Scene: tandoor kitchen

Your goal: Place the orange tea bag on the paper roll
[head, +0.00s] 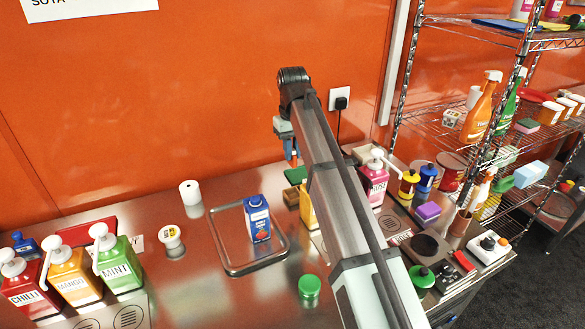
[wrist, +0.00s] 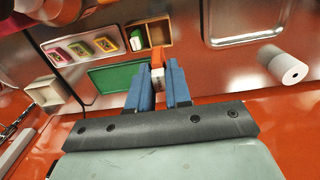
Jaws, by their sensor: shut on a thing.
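My gripper (head: 291,157) is raised above the back of the counter in the head view, in front of the orange wall. In the wrist view its blue fingers (wrist: 158,88) are shut on the orange tea bag (wrist: 157,60), a small orange and white packet sticking out beyond the fingertips. The white paper roll (head: 190,193) stands upright on the counter near the wall, left of my gripper. It also shows at the right of the wrist view (wrist: 281,65), apart from the fingers.
A metal tray (head: 237,271) with a blue carton (head: 257,219) lies between the roll and my arm. A white tub (head: 171,238) stands in front of the roll. Sauce bottles (head: 119,256) stand at the left. A wire shelf (head: 470,66) is at the right.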

